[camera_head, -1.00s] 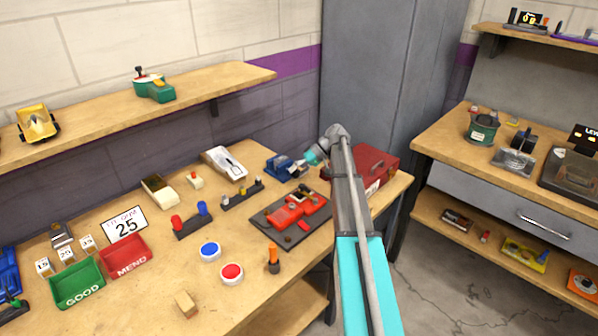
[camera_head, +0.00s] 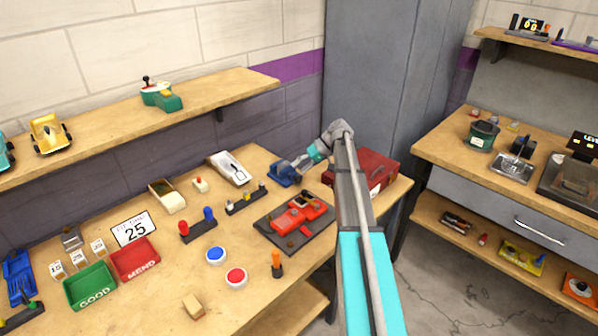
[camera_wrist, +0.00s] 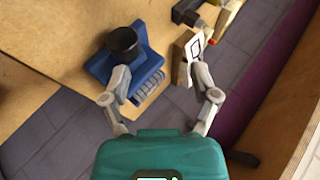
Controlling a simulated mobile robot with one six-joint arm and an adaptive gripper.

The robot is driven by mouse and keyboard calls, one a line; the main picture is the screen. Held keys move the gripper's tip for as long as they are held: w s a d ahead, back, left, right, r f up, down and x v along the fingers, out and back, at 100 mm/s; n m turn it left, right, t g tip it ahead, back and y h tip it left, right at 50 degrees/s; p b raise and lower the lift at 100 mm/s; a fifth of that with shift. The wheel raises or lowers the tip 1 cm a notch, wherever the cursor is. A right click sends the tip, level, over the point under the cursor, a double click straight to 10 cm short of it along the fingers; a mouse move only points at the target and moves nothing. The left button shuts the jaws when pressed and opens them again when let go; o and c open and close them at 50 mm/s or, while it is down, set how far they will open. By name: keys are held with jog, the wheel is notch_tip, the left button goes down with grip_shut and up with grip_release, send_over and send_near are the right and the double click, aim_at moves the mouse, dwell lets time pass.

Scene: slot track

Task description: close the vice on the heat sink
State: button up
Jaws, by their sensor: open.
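The blue vice (camera_head: 281,176) stands at the back right of the workbench, and my gripper (camera_head: 301,164) is just right of and above it. In the wrist view the vice (camera_wrist: 103,66) shows at upper left with a round black part (camera_wrist: 124,44) on top. A grey ribbed block, which looks like the heat sink (camera_wrist: 148,87), lies at the vice's side. My gripper (camera_wrist: 163,78) is open, its fingers spread. The left fingertip overlaps the vice in the picture; I cannot tell whether it touches. Whether the jaws meet the heat sink is unclear.
A dark plate with a red device (camera_head: 301,216) lies in front of the vice.

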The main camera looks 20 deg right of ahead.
aim_at(299, 176)
jog(key=s+d+r+n+t+h+p, duration=0.1)
jog(key=s+d+r+h+p, duration=0.2)
jog(key=p, duration=0.9)
notch_tip(299, 176, up, 5)
jog(key=s+h, duration=0.1)
jog(key=h, duration=0.2)
jog(key=shift+d+n+t, duration=0.2)
jog(key=shift+n+t, duration=0.1)
jog(key=shift+t, duration=0.1)
jog(key=shift+f, duration=0.15)
jog(key=b+x, duration=1.2)
jog(key=x, duration=0.1)
jog(key=shift+d+f, duration=0.1)
jog(key=shift+f, duration=0.2)
grip_shut()
